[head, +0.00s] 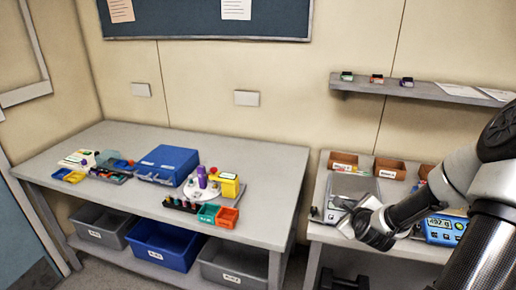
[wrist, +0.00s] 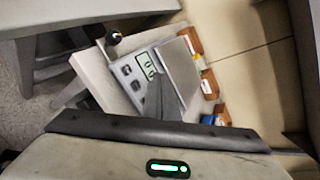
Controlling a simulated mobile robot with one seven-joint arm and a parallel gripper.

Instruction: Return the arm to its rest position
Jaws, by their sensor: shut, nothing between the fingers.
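My arm reaches in from the right in the head view. My gripper (head: 346,207) is shut and empty above the front part of the right-hand table (head: 318,190). In the wrist view its shut, dark fingers (wrist: 166,98) point towards a grey device with a flat plate (wrist: 182,68) and a button panel (wrist: 134,80). The plate also shows behind the gripper in the head view (head: 352,184). I cannot tell the exact gap between fingers and device. My forearm hides part of the right table.
Brown bins (head: 390,168) line the back of the right table. A blue device with a lit display (head: 443,230) stands close by my arm. A wall shelf (head: 430,91) is above. The left table (head: 262,166) holds a blue box (head: 167,162), small trays and bottles.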

